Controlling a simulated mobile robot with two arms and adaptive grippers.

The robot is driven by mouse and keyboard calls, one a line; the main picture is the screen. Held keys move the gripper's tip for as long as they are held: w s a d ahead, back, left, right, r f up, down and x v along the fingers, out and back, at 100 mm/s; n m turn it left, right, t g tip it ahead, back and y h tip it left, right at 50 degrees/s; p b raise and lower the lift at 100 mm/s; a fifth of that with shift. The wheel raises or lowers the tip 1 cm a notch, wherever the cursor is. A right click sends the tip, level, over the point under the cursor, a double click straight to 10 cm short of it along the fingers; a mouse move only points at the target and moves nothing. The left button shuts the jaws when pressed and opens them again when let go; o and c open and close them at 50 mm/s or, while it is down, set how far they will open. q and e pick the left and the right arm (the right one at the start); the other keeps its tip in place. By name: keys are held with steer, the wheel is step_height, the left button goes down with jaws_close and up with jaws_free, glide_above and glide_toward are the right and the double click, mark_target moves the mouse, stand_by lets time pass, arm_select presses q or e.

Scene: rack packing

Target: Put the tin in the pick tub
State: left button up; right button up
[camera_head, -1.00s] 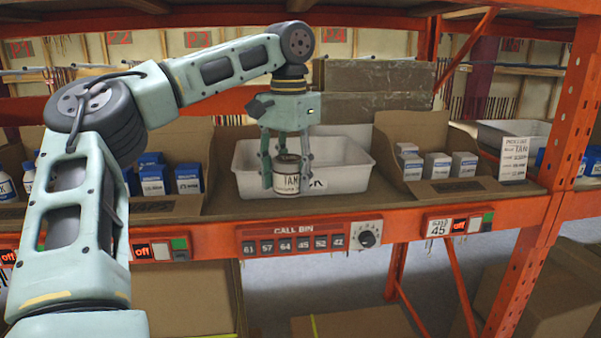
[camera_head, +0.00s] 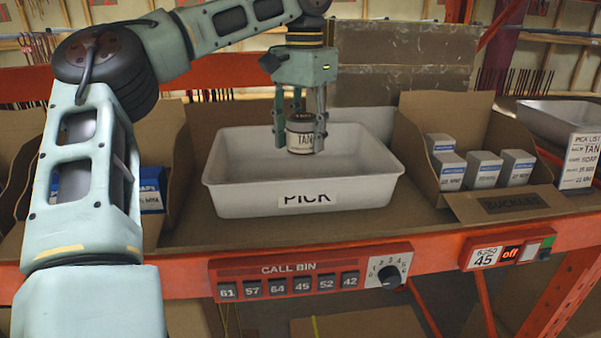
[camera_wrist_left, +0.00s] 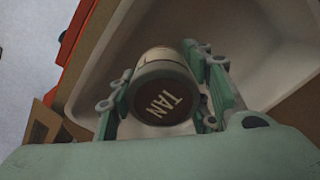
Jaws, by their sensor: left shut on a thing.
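The tin (camera_head: 302,137) is a small cream can with a dark lid, marked TAN. My left gripper (camera_head: 300,130) is shut on it, with fingers on both sides. The tin is upright and appears held over the white pick tub (camera_head: 240,198), above its floor. The tub carries a PICK label on its front wall and looks empty. In the left wrist view, the tin (camera_wrist_left: 160,95) shows its dark lid with TAN between the fingers, with the tub's pale inside beyond it. My right gripper is not in view.
A cardboard box with white and blue cartons (camera_head: 483,172) stands right of the tub, beside a pick list card (camera_head: 579,162). A cardboard bin with blue boxes (camera_head: 151,190) is at left. The orange shelf edge carries a call bin panel (camera_head: 310,272).

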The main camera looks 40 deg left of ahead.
arm_select(q)
steer(key=f, duration=0.2)
steer(key=shift+s+d+f+p, duration=0.25)
steer(key=shift+f+p, duration=0.1)
steer(key=shift+f, duration=0.05)
steer(key=f, duration=0.2)
steer(key=shift+w+a+f+p, duration=0.15)
steer(key=shift+a+f+p, duration=0.05)
steer(key=shift+f+p, duration=0.1)
steer(key=shift+w+a+f, duration=0.1)
steer(key=shift+f, duration=0.25)
step_height(320, 180, down, 3)
steer(key=shift+r+p, duration=0.1)
steer(key=shift+p, duration=0.55)
steer(key=shift+f, duration=0.45)
steer(key=o, duration=1)
steer(key=shift+c, duration=0.2)
steer(key=shift+o, duration=1.4)
steer(key=shift+r, duration=0.2)
step_height(320, 180, up, 10)
steer(key=shift+r+b, duration=0.25)
steer(key=shift+b, duration=0.9)
steer(key=shift+r, duration=0.6)
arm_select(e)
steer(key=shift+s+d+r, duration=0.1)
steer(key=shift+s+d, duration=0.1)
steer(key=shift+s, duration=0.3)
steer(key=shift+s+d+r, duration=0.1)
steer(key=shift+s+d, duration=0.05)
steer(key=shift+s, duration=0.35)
